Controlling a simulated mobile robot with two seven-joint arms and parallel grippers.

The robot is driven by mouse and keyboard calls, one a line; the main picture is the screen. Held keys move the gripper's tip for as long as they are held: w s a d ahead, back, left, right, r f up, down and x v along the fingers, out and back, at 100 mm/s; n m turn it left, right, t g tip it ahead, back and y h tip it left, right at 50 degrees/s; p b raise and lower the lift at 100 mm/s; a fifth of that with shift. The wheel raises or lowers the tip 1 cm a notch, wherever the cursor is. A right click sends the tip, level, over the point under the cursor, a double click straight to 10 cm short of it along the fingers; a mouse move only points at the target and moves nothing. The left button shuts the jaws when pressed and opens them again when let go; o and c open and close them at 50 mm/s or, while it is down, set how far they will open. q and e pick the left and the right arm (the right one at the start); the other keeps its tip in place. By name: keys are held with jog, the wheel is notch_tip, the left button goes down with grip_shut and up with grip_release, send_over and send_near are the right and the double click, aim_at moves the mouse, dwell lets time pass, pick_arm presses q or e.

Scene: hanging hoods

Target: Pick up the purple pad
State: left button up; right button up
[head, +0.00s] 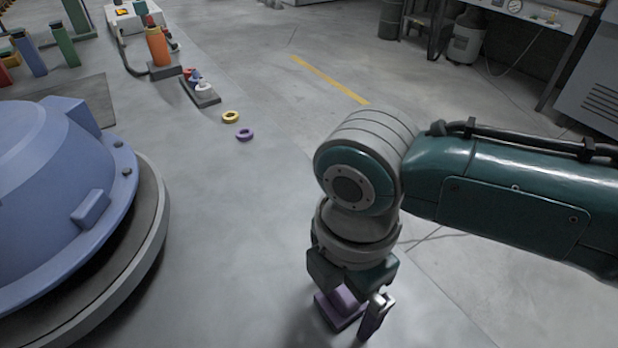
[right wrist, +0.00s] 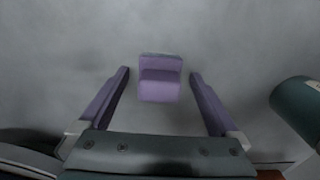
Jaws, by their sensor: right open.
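The purple pad (right wrist: 160,88), a small blocky piece with a raised part, shows in the right wrist view between the two fingers of my right gripper (right wrist: 160,73). The fingers are open, with a clear gap on each side of the pad. In the head view my right gripper (head: 347,317) points down at the lower middle. The purple pad (head: 333,312) shows beneath it, partly hidden by the wrist and a finger. Whether it rests on the floor is hard to tell. My left gripper is not in view.
A large blue domed hood (head: 45,170) on a round grey base stands at the left. A yellow ring (head: 230,117) and a purple ring (head: 245,135) lie on the floor farther off. An orange cylinder (head: 157,46) stands behind. The middle floor is clear.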

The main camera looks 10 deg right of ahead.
aim_at(344, 287)
jog(key=shift+f, duration=0.2)
jog(key=c, duration=1.5)
jog(key=shift+w+r+p, duration=0.1)
jog(key=shift+r+p, duration=0.2)
jog(key=shift+r, duration=0.25)
notch_tip(344, 287, up, 19)
jog(key=p, duration=0.4)
